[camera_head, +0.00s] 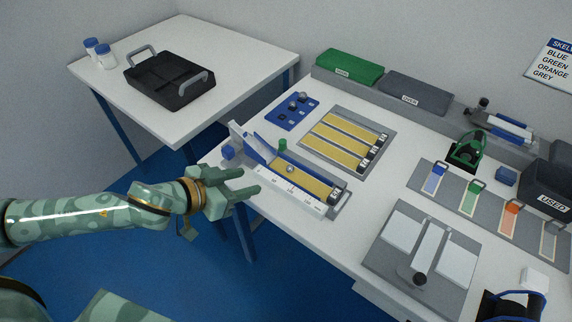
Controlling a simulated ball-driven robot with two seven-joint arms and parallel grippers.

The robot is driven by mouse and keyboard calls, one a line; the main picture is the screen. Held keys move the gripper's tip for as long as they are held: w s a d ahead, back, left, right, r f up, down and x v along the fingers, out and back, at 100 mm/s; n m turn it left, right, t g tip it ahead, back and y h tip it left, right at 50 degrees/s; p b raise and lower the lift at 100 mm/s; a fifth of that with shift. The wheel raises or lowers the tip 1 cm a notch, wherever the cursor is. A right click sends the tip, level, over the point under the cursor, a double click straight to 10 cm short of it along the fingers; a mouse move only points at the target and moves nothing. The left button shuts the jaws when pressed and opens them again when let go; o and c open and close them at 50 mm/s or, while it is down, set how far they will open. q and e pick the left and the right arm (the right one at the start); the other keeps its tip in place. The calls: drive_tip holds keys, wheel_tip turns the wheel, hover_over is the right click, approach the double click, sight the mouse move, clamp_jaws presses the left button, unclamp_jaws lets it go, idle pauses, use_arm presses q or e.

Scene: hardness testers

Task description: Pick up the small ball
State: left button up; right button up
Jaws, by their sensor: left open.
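A small grey ball (290,169) sits on the yellow strip of the tester (310,187) at the table's near left edge. Another grey ball (302,96) sits at the far end of the blue holder (284,117), whose other spots look dark. I cannot tell which one the task calls the small ball. My left gripper (250,181) is open and empty, its fingers pointing right towards the tester's near left side, short of the ball on the strip. My right gripper is not in view.
A tray with several yellow strips (335,108) lies behind the tester. Green (350,66) and dark grey (416,92) boxes line the back. A side table (225,58) holds a black tray (150,88).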

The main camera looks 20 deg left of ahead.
use_arm(q)
drive_tip(key=b, duration=0.2)
approach(287, 169)
drive_tip(key=x, duration=0.2)
drive_tip(key=shift+w+d+f, duration=0.1)
drive_tip(key=shift+d+f, duration=0.2)
drive_tip(key=shift+w+d, duration=0.15)
drive_tip(key=shift+w, duration=0.05)
drive_tip(key=b+x, duration=0.1)
drive_tip(key=x, duration=0.1)
drive_tip(key=b+x, duration=0.2)
drive_tip(key=shift+w+f, duration=0.3)
drive_tip(key=shift+w+d+f, duration=0.15)
drive_tip(key=shift+w+d, duration=0.05)
drive_tip(key=shift+w, duration=0.15)
clamp_jaws()
